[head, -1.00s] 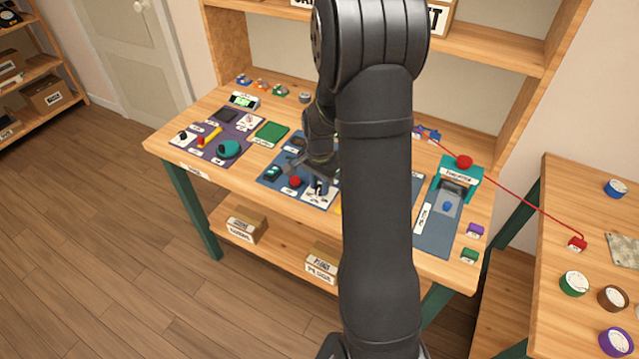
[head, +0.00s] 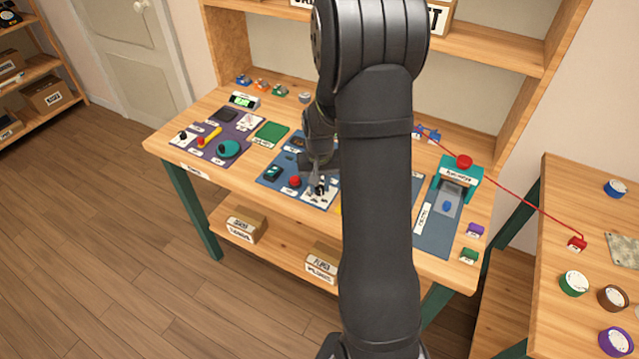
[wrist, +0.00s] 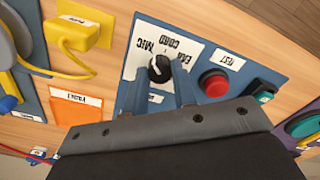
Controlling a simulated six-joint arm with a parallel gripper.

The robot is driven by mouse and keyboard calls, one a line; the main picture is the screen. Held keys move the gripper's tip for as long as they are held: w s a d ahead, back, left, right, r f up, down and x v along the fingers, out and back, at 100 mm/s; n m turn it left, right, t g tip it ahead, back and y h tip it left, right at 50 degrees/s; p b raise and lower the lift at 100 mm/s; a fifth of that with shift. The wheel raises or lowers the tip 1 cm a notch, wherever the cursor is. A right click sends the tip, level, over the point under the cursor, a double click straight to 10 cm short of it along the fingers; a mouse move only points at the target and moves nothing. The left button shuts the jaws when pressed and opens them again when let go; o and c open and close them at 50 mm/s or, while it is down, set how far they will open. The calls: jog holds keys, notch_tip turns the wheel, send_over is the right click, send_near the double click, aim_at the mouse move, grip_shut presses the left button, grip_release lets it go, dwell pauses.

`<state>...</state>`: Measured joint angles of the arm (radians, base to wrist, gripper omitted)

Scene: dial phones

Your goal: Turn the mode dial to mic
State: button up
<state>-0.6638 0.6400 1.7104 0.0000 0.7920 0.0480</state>
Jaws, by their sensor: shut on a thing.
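The mode dial (wrist: 159,69) is a round black knob with a white pointer mark, on a white card (wrist: 172,55) printed MIC, CORD and EAR. In the wrist view the MIC label (wrist: 149,45) is just above and left of the knob. I cannot tell exactly which label the pointer faces. My gripper (wrist: 160,80) is shut on the dial, its two blue-grey fingers on either side of it. In the head view my gripper (head: 319,180) is down at the card, and my arm hides part of the board.
A red button (wrist: 214,83) labelled TEST and a teal switch (wrist: 264,91) are right of the dial in the wrist view. A yellow plug (wrist: 85,33) with its cord lies to the left. A teal-topped device (head: 462,172) stands at the bench's right end.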

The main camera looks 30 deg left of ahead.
aim_at(320, 188)
jog(key=shift+n, duration=0.7)
jog(key=o, duration=1)
jog(key=shift+r, duration=0.1)
notch_tip(320, 188, up, 17)
jog(key=shift+r, duration=0.15)
notch_tip(320, 188, down, 18)
jog(key=shift+r, duration=0.25)
dwell(0.5)
